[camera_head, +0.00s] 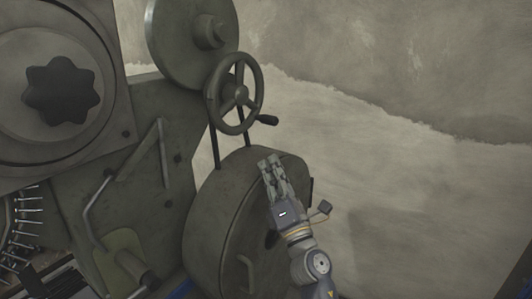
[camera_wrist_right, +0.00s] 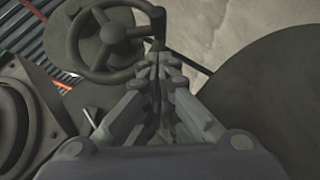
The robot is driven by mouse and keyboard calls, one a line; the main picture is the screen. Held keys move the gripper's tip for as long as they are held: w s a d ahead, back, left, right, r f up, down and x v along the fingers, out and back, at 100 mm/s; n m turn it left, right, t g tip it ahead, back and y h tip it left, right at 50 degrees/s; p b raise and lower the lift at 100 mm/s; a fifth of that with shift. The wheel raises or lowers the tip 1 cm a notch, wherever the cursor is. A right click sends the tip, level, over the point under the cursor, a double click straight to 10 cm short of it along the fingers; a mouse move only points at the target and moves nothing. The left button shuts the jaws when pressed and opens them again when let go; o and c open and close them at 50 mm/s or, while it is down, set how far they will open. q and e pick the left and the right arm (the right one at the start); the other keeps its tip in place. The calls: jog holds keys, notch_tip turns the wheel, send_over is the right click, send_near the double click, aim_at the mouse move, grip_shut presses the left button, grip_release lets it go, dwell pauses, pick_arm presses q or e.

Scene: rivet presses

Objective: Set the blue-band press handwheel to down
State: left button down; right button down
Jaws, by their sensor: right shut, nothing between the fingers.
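The press handwheel (camera_head: 236,95) is a dark spoked ring on the press (camera_head: 170,130), with a crank handle (camera_head: 267,120) at its lower right in the head view. In the right wrist view the handwheel (camera_wrist_right: 110,38) is at the upper left, and its handle (camera_wrist_right: 139,31) is on its right side. My right gripper (camera_head: 270,160) is shut and empty, below the handwheel and in front of the round drum housing. In the right wrist view the fingertips (camera_wrist_right: 158,62) appear close to the wheel's lower right rim; contact cannot be told. My left gripper is not in view.
A large round drum housing (camera_head: 235,215) stands below the handwheel. A big disc (camera_head: 190,40) is above it. A bent lever (camera_head: 120,180) and a star knob (camera_head: 62,90) are at the left. The space on the right, before the pale wall (camera_head: 420,190), is clear.

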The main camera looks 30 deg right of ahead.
jog(key=p, duration=0.3)
send_near(256, 120)
jog(key=x, duration=0.2)
jog(key=a+x, duration=0.1)
jog(key=x, duration=0.1)
jog(key=shift+w+d, duration=0.1)
jog(key=shift+w, duration=0.35)
jog(key=shift+w+d+r+n+b, duration=0.2)
jog(key=shift+d+n+b, duration=0.25)
jog(key=shift+b, duration=0.6)
jog(key=shift+w+d+r+t+y, duration=0.1)
jog(key=shift+d+r+t+y, duration=0.1)
jog(key=shift+t+y, duration=0.15)
jog(key=shift+a, duration=0.1)
